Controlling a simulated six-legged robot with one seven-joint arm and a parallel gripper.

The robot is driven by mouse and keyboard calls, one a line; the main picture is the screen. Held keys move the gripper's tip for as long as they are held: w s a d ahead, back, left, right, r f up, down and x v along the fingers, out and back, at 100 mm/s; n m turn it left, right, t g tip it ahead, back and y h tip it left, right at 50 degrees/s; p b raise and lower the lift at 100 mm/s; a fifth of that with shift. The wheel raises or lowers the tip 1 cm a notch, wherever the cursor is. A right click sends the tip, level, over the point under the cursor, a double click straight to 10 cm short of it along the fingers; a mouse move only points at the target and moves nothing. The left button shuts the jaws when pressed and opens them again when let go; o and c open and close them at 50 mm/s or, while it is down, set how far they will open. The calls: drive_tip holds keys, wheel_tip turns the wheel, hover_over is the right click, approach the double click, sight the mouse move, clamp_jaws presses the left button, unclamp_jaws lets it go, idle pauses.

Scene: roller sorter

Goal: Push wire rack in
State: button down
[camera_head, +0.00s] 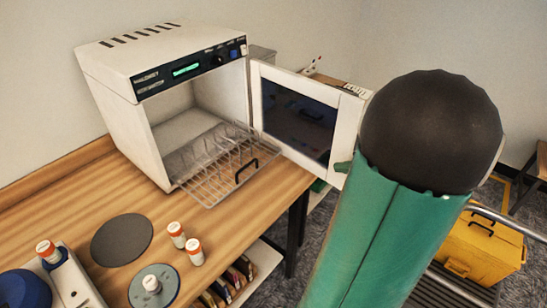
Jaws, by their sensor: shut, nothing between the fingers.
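The wire rack (208,184) is pulled partly out of the white oven-like cabinet (110,72) on the wooden bench. Its front part sticks out past the opening, with a black handle (246,171) at its front right. Clear glass-like vessels (233,146) stand on the rack. The cabinet door (300,116) with a dark window is swung open to the right. My green and black arm fills the right foreground, right of the door. My gripper is not in view.
On the wooden bench (65,205) are a dark round pad (122,239), two small orange-capped bottles (186,241) and a round device (153,287). A blue-and-white device (74,281) stands at the lower left. A yellow case (484,249) is at the right.

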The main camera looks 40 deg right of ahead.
sight(232, 137)
drive_tip(key=x, duration=2)
drive_tip(key=shift+w+a+r, duration=0.1)
drive_tip(key=w, duration=0.3)
drive_tip(key=shift+w+a, duration=0.25)
drive_tip(key=shift+w, duration=0.35)
drive_tip(key=shift+w, duration=0.1)
drive_tip(key=w+a, duration=0.1)
drive_tip(key=w, duration=1.1)
drive_tip(key=w+a, duration=0.1)
drive_tip(key=w, duration=0.5)
drive_tip(key=shift+w+a, duration=0.25)
drive_tip(key=shift+a, duration=0.1)
drive_tip(key=shift+w, duration=0.6)
drive_tip(key=shift+r, duration=0.1)
